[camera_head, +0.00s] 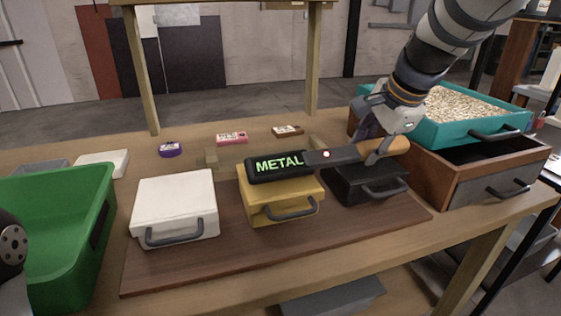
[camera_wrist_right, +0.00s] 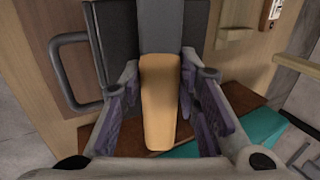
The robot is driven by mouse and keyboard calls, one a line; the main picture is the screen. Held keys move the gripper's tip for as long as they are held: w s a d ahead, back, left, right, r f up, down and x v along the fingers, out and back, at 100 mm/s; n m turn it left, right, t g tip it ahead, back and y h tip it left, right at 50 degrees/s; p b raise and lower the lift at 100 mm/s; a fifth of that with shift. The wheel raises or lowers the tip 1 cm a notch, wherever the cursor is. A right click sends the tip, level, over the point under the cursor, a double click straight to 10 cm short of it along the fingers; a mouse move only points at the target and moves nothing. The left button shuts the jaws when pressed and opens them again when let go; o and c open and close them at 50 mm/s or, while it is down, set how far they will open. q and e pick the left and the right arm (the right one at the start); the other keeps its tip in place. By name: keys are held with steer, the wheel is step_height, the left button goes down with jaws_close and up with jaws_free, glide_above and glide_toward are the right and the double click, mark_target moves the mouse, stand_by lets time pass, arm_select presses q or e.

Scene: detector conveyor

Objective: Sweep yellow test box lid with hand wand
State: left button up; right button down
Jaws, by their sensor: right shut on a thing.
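The hand wand (camera_head: 332,156) is black with a tan handle, and its display reads METAL in green. My right gripper (camera_head: 376,150) is shut on its handle; the tan handle also shows between the fingers in the right wrist view (camera_wrist_right: 160,95). The wand's display end is over the back part of the yellow test box (camera_head: 279,203) and hides part of its lid. I cannot tell whether it touches the lid. The yellow box stands between a white box (camera_head: 175,203) and a black box (camera_head: 368,188). My left gripper is not in view.
The boxes stand on a brown board (camera_head: 240,247). A green bin (camera_head: 75,210) is at left. A teal tray of pale pellets (camera_head: 480,130) sits on a wooden drawer unit (camera_head: 450,178) at right. Small purple (camera_head: 171,149), pink (camera_head: 231,138) and brown (camera_head: 287,130) items lie behind.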

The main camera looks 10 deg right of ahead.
steer(key=shift+r+p, duration=0.35)
steer(key=shift+r, duration=2.7)
